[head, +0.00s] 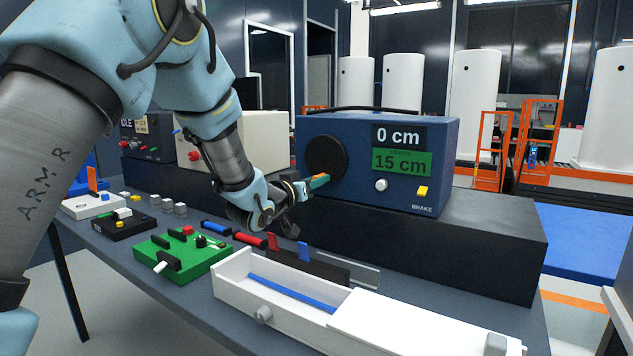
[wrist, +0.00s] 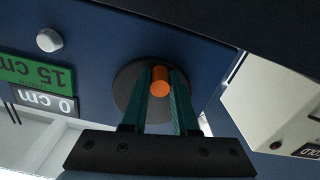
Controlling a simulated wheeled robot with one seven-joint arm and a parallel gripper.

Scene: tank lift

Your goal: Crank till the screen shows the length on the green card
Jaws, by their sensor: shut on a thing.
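A blue crank box (head: 345,190) stands on a dark plinth. Its black screen (head: 398,136) reads 0 cm, and the green card (head: 402,162) below it reads 15 cm. A round black crank disc (head: 325,157) is on the left of its front. My gripper (head: 318,180) is at the lower part of the disc, shut on the orange crank handle (wrist: 160,84), which sits between the teal fingers in the wrist view. The screen (wrist: 45,101) and card (wrist: 38,73) also show upside down there. The handle's far end is hidden.
A white knob (head: 381,185) and a yellow brake switch (head: 422,191) are on the box front. A cream box (head: 262,140) stands to the left. A white sliding-lid box (head: 400,322), a green board (head: 185,262) and coloured handles crowd the table in front.

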